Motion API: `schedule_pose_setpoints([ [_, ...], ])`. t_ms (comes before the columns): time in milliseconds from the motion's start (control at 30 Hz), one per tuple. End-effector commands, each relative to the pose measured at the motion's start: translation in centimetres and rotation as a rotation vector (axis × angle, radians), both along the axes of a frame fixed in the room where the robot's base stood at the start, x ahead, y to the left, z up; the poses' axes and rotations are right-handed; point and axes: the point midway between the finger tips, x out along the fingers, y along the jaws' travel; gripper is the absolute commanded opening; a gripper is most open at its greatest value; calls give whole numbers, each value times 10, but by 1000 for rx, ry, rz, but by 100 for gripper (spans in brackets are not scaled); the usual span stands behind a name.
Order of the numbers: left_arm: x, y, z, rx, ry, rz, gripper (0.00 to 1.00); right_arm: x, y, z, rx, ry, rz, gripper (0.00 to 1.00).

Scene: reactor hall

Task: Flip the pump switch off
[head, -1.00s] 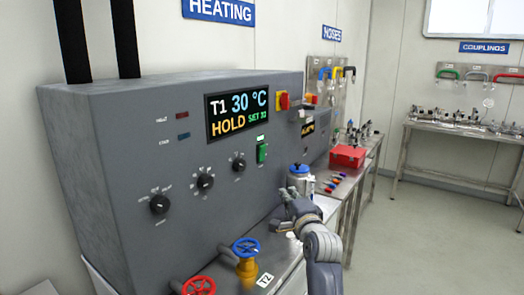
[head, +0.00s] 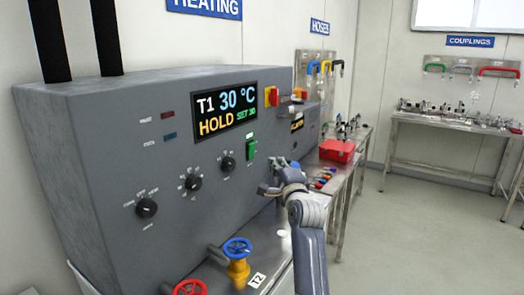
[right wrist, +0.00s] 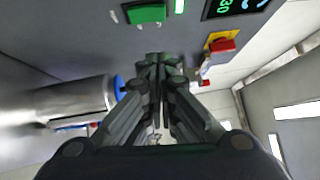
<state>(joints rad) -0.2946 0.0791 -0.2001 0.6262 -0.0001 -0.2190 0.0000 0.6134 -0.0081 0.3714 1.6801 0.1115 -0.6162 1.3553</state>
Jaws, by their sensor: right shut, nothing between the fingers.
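The green rocker switch (head: 251,148), which I take to be the pump switch, sits on the front of the grey control cabinet (head: 90,150), below the display (head: 224,115). A small pale lit indicator is just above it. My right gripper (head: 270,178) is shut and empty, a little below and to the right of the switch, apart from it. In the right wrist view the green switch (right wrist: 146,13) lies near the top edge, beyond the shut fingertips (right wrist: 160,62). My left gripper is not in view.
Several black dials (head: 194,182) are left of the switch. A red-yellow switch (head: 272,96) is at upper right. Red (head: 190,288) and blue (head: 237,248) valve wheels stand below. A blue-topped metal vessel (right wrist: 75,98) is close beside the gripper.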

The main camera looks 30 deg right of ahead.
Motion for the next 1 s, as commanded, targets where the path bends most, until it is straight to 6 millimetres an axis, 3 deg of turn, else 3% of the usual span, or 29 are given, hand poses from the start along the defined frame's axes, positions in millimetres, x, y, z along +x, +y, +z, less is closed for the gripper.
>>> schedule_pose_setpoints([
  [133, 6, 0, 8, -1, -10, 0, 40, 21, -6, 4, -3, 3, 1, 0],
  [433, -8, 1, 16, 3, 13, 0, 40, 58, -16, 7, -2, 1, 0, 0],
  [600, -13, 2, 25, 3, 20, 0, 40, 78, -3, 10, 0, 2, 0, 0],
  [1000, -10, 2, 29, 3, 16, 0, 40, 91, 5, 10, -1, 1, 0, 0],
])
